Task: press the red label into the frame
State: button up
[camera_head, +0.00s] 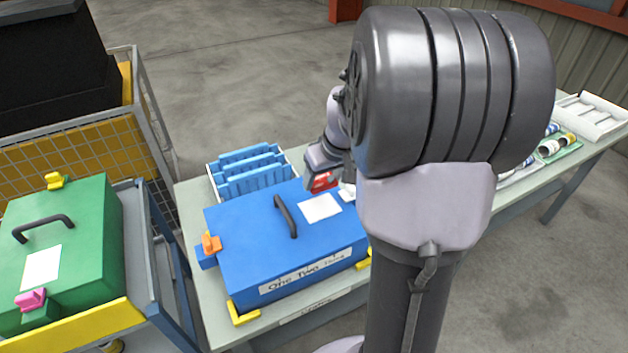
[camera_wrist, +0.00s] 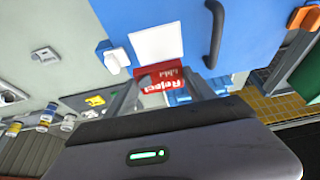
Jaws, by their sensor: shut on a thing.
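The red label (camera_head: 321,181) is in my gripper (camera_head: 325,170), above the far edge of the blue case (camera_head: 255,238). In the wrist view the label (camera_wrist: 165,77) shows white lettering reading "Reject" and sits between the fingertips of my gripper (camera_wrist: 160,84). A white rectangle (camera_head: 319,208) lies on the blue lid, just nearer than the label. It also shows in the wrist view (camera_wrist: 157,43), close to the label's edge. I cannot tell whether it is the frame or a plain card. Contact between label and case cannot be told.
A dark handle (camera_head: 286,216) stands up from the blue lid. A rack of blue dividers (camera_head: 250,171) stands behind the case. A green case (camera_head: 62,250) is on a cart at left. Tubes and a white tray (camera_head: 590,115) lie at the table's right end. My arm hides the table's middle.

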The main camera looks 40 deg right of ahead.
aim_at(319, 207)
jog(key=shift+s+a+f+b, duration=0.15)
jog(key=shift+a+f+b, duration=0.1)
jog(key=shift+f+b, duration=0.25)
notch_tip(319, 207, down, 6)
jog(key=b, duration=0.4)
jog(key=shift+b, duration=0.4)
jog(key=shift+b, duration=0.35)
dwell(0.6)
jog(key=shift+f, duration=0.15)
jog(key=shift+f+b, duration=0.3)
jog(key=shift+b, duration=0.2)
